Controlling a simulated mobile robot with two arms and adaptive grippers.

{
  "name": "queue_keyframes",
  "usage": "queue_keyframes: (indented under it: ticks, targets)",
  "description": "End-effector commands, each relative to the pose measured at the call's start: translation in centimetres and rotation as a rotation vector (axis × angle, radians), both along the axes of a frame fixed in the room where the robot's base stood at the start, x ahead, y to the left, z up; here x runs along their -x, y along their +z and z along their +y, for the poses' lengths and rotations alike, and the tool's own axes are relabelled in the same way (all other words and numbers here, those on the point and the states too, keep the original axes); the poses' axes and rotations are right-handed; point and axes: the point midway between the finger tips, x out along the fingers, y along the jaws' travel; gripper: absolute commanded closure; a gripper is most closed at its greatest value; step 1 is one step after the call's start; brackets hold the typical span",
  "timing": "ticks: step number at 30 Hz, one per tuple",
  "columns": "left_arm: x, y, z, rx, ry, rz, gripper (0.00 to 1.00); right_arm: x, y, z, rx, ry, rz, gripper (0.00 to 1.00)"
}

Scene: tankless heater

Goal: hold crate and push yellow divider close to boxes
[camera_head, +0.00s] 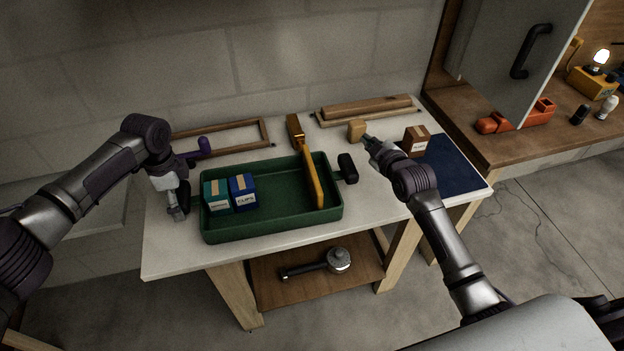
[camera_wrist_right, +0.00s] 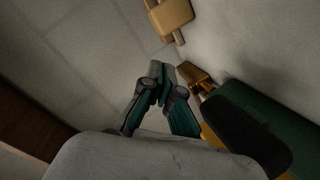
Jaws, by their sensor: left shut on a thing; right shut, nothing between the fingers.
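A green crate (camera_head: 270,228) stands on the white table. A teal box (camera_head: 216,195) and a blue box (camera_head: 243,192) stand side by side in its left part. A yellow divider (camera_head: 314,180) stands across the crate's right part, apart from the boxes. My left gripper (camera_head: 178,212) is shut at the crate's left end; its fingers hide what they grip, which seems to be the crate's handle. My right gripper (camera_head: 370,143) is shut and empty, behind and right of the crate. Its fingers also show in the right wrist view (camera_wrist_right: 160,75), with the crate (camera_wrist_right: 265,115) to the right.
The crate's black handle (camera_head: 347,169) sticks out on its right. A tan block (camera_head: 356,130) is close to my right gripper. A brown box (camera_head: 416,139) stands by a dark blue mat (camera_head: 452,165). A wooden frame (camera_head: 235,134) and wooden strips (camera_head: 365,109) lie at the back.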

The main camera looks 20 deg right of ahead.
Motion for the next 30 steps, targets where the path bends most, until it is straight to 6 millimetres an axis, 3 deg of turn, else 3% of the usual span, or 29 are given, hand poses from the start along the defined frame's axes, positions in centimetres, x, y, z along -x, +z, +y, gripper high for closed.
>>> queue_keyframes:
  ticks: [1,5,9,11,15,21,26,30]
  targets:
    - [0.1,-0.2,0.0,-0.001,-0.004,0.003,0.73,-1.4,1.1,2.2,-0.052,0.040,0.053,1.00]
    - [0.1,-0.2,0.0,-0.001,-0.004,0.003,0.73,-2.8,2.4,7.7,-0.169,0.130,0.261,1.00]
    - [0.1,-0.2,0.0,-0.001,-0.003,0.003,0.73,-2.0,3.7,11.7,-0.215,0.179,0.513,1.00]
    - [0.1,-0.2,0.0,-0.001,-0.003,0.003,0.73,-1.1,4.3,12.7,-0.213,0.182,0.619,1.00]
    - [0.1,-0.2,0.0,-0.001,-0.003,0.003,0.73,1.2,5.5,13.3,-0.181,0.152,0.829,1.00]
    - [0.1,-0.2,0.0,-0.001,-0.002,0.003,0.73,3.5,6.6,12.8,-0.133,0.093,0.994,1.00]
    - [0.1,-0.2,0.0,-0.001,-0.002,0.003,0.73,4.1,6.3,12.6,-0.122,0.078,1.029,1.00]
    - [0.1,-0.2,0.0,0.000,-0.002,0.003,0.73,4.1,4.8,12.6,-0.122,0.079,1.031,1.00]
